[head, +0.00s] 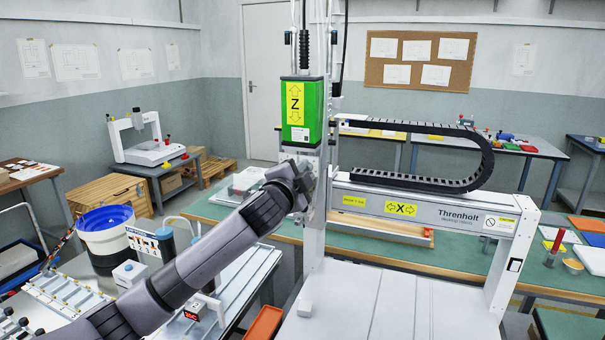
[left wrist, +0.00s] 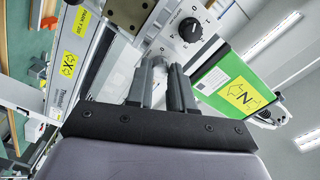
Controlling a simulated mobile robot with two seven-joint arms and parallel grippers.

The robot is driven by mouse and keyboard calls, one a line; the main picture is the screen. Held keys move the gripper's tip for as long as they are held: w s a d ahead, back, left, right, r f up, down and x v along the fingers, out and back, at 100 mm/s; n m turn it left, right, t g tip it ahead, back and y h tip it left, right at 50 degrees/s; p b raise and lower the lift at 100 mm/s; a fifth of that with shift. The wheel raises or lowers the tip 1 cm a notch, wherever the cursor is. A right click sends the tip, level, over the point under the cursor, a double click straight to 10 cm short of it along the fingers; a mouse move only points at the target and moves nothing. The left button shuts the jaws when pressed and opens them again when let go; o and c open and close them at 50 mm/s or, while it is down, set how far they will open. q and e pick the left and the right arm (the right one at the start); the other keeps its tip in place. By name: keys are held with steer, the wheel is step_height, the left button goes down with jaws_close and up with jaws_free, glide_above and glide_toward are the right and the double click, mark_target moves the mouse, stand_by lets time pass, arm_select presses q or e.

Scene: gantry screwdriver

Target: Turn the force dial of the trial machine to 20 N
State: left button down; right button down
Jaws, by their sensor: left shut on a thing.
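In the left wrist view a black round dial (left wrist: 190,30) with markings around it sits on a pale grey plate of the gantry machine, beside the green Z box (left wrist: 228,88). I cannot read its setting. My left gripper (left wrist: 166,66) is close to the plate, a little off the black dial in the picture. Its dark fingers are shut on a pale grey rounded part (left wrist: 158,68), whose far end is unclear. In the head view my left wrist reaches the upright below the green Z box (head: 301,110) and hides the dial and fingertips. My right gripper is out of view.
The white X beam (head: 450,207) and black cable chain (head: 470,160) lie right of my wrist. The white machine bed (head: 390,300) below is mostly clear. A blue-rimmed bowl (head: 105,218) and small parts stand at the left under my arm.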

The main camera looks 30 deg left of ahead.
arm_select(q)
steer(key=m, duration=1.1)
stand_by(0.5)
steer(key=c, duration=1)
jaws_free()
steer(key=shift+s, duration=0.1)
steer(key=b+v, duration=0.1)
steer(key=v, duration=0.6)
